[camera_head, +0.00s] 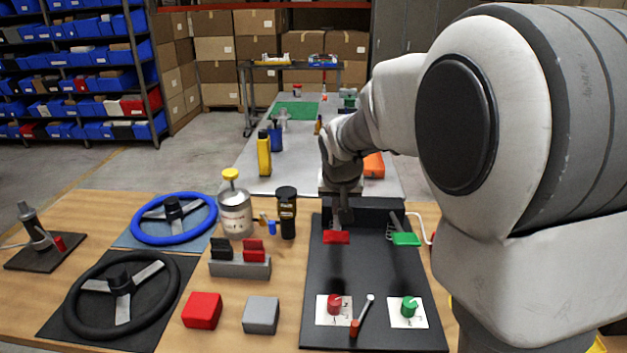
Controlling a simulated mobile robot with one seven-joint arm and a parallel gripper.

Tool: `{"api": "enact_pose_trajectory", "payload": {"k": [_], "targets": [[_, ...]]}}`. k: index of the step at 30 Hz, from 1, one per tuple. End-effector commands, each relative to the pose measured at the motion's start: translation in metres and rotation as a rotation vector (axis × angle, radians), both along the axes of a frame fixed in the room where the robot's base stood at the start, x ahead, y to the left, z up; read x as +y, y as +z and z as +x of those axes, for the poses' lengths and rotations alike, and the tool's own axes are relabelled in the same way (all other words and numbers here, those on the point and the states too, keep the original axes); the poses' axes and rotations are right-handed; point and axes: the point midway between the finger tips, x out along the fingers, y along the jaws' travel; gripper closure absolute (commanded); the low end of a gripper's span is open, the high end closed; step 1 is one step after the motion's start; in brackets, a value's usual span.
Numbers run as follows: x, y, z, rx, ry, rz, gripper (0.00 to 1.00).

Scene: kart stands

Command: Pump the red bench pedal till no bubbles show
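The red pedal (336,237) is a small flat plate near the far end of a black bench board (365,272). A green pedal (406,239) sits to its right on the same board. My gripper (343,214) points down just above and behind the red pedal, in line with it. I cannot tell whether it touches the pedal, or whether the fingers are open or shut. A thin pale tube (415,216) shows beside the green pedal. It is too small to tell whether bubbles are in it.
A red knob (334,305), a green knob (409,307) and a small lever (362,316) sit at the board's near end. A yellow-capped bottle (235,214), a black cylinder device (287,213) and two steering wheels stand left. My arm covers the right side.

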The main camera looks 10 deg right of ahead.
Motion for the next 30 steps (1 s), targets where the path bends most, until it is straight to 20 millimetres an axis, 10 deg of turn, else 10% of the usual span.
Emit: {"api": "enact_pose_trajectory", "payload": {"k": [9, 30], "targets": [[0.0, -0.047, 0.002, 0.0, 0.001, 0.0, 1.0], [0.001, -0.066, -0.004, -0.001, 0.001, 0.0, 1.0]]}}
